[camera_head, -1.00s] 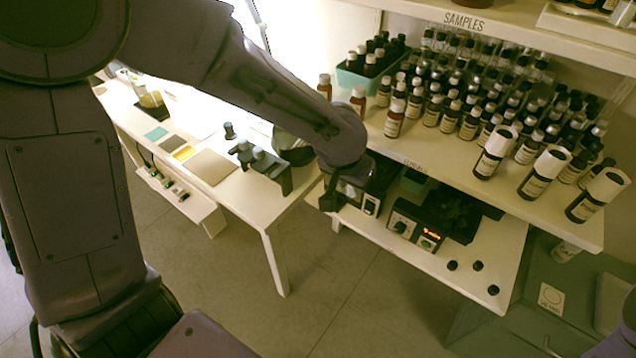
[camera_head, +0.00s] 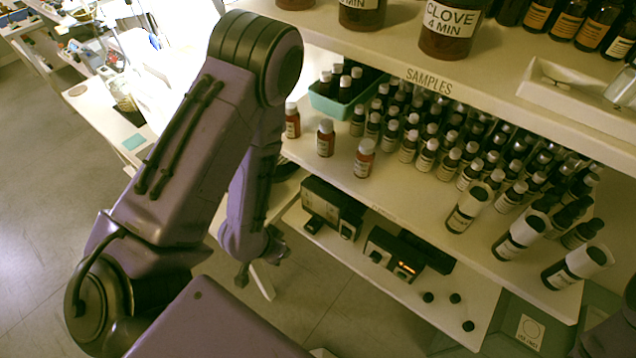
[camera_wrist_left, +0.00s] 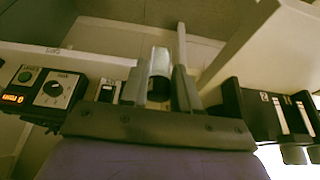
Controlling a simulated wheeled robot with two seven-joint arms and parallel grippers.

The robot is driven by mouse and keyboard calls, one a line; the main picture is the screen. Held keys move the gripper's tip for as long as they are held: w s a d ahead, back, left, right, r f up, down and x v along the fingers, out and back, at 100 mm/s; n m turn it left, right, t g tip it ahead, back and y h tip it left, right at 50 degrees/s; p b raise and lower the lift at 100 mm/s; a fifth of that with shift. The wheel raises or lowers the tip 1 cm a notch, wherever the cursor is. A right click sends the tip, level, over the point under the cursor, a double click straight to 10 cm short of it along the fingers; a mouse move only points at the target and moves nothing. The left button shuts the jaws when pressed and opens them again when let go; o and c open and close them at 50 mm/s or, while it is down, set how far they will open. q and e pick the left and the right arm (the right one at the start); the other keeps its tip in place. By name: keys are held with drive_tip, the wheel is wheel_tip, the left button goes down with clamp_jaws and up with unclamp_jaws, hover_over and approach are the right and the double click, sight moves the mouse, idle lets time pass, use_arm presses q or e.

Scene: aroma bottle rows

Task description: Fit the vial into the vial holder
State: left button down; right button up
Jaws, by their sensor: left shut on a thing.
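My left gripper (camera_wrist_left: 160,82) is shut on a vial (camera_wrist_left: 159,66) in the left wrist view. The vial stands between the two grey fingers; its outer part is pale and clear, its inner part dark. In the head view my left gripper (camera_head: 250,270) hangs low beside the shelf unit, and the vial cannot be made out there. In the left wrist view a black slotted block (camera_wrist_left: 262,115) with white strips lies right of the fingers, apart from the vial; I cannot tell whether it is the vial holder. My right gripper is not in view.
A black device with a lit orange display (camera_head: 395,255) sits on the lower shelf (camera_head: 440,300), right of my left gripper. Many bottles (camera_head: 430,150) fill the samples shelf (camera_head: 400,205) above. My left arm covers much of the white table at left.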

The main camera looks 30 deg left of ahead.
use_arm(q)
drive_tip(key=w, duration=0.9)
drive_tip(key=w+b, duration=0.1)
drive_tip(key=w, duration=0.3)
drive_tip(key=shift+w+d+f, duration=0.15)
drive_tip(key=shift+w+d, duration=0.1)
drive_tip(key=shift+d, duration=0.1)
drive_tip(key=shift+w+d, duration=0.1)
drive_tip(key=shift+w, duration=0.2)
wheel_tip(320, 180, down, 4)
drive_tip(key=b, duration=0.4)
drive_tip(key=shift+r, duration=0.35)
drive_tip(key=c, duration=0.8)
unclamp_jaws()
drive_tip(key=shift+f, duration=0.15)
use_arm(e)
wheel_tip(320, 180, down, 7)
